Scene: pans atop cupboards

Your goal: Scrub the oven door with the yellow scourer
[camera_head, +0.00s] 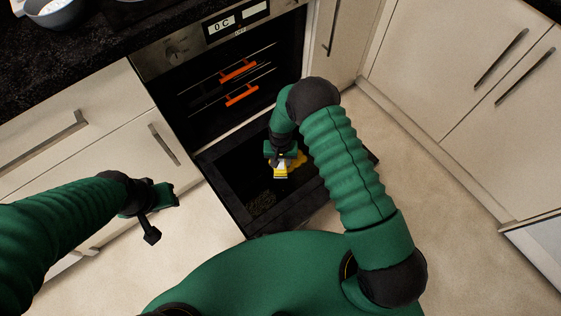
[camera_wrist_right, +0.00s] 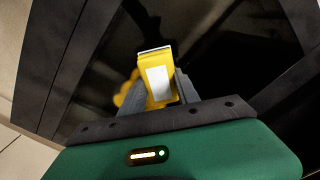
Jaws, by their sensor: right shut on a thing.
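The oven door (camera_head: 232,189) is folded down flat, its dark inner face up; it also fills much of the right wrist view (camera_wrist_right: 82,62). My right gripper (camera_head: 281,160) is over the door, shut on the yellow scourer (camera_head: 281,175). In the right wrist view the scourer (camera_wrist_right: 146,62), with a white patch, sits between the grey fingers (camera_wrist_right: 152,95). A lumpy yellow area (camera_wrist_right: 125,94) shows beside it; I cannot tell whether it is part of it. Whether the scourer touches the door is unclear. My left gripper (camera_head: 162,216) appears open and empty, left of the door.
A speckled brownish patch (camera_head: 262,203) lies on the door near its front edge. The oven cavity (camera_head: 205,102) is open, with racks and orange handles (camera_head: 241,94). Cream cupboards (camera_head: 95,112) stand on both sides. A bowl (camera_head: 55,12) is on the dark counter. The pale floor (camera_head: 440,225) is clear.

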